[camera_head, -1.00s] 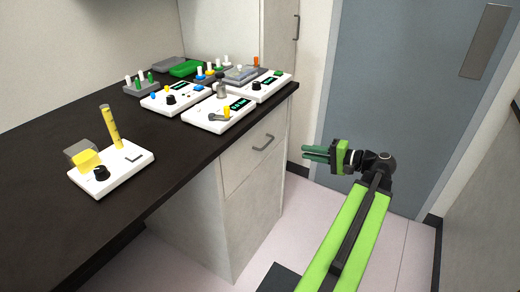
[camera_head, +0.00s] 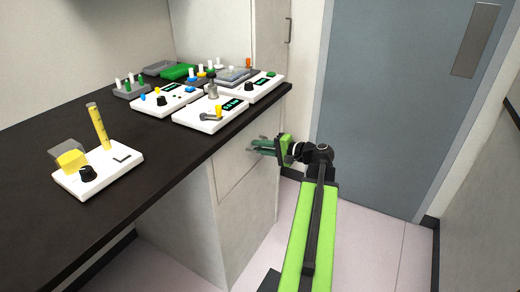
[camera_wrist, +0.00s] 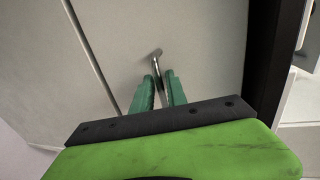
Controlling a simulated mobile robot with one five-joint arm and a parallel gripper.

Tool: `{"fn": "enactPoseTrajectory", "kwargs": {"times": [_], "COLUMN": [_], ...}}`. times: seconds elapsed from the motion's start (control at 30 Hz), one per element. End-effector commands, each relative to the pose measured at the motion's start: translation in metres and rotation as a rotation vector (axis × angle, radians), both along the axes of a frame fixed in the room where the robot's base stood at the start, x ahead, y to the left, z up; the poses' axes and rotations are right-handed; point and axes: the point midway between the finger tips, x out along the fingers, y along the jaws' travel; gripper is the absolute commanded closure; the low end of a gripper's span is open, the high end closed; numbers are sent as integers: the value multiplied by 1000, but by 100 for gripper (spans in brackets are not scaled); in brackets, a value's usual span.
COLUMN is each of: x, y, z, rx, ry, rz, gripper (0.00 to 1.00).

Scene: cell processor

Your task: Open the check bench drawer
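The check bench drawer (camera_head: 232,163) is a pale grey front under the dark bench top, and it looks shut. Its front also fills much of the wrist view (camera_wrist: 195,40). The metal bar handle (camera_wrist: 156,62) shows in the wrist view, running between my two green fingers. In the head view my gripper mostly hides the handle. My gripper (camera_head: 258,146) is at the drawer front, and in the wrist view my gripper (camera_wrist: 159,76) is open, with one finger on each side of the handle and small gaps visible. Firm contact cannot be seen.
The dark bench top (camera_head: 150,165) overhangs the drawer and carries several white devices (camera_head: 212,113). A grey-blue door (camera_head: 395,110) stands behind my arm. Pale floor (camera_head: 365,245) is free to the right of the cabinet.

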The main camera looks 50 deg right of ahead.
Motion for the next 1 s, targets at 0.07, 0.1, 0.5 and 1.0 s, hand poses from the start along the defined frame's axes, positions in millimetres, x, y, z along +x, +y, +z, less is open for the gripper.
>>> {"fn": "enactPoseTrajectory", "kwargs": {"times": [0.07,0.1,0.5,1.0], "x": [2,2,1,1], "y": [0,0,0,1], "z": [0,0,0,0], "rx": [0,0,0,0], "ry": [0,0,0,0], "rz": [0,0,0,0], "gripper": [82,82,100,100]}}
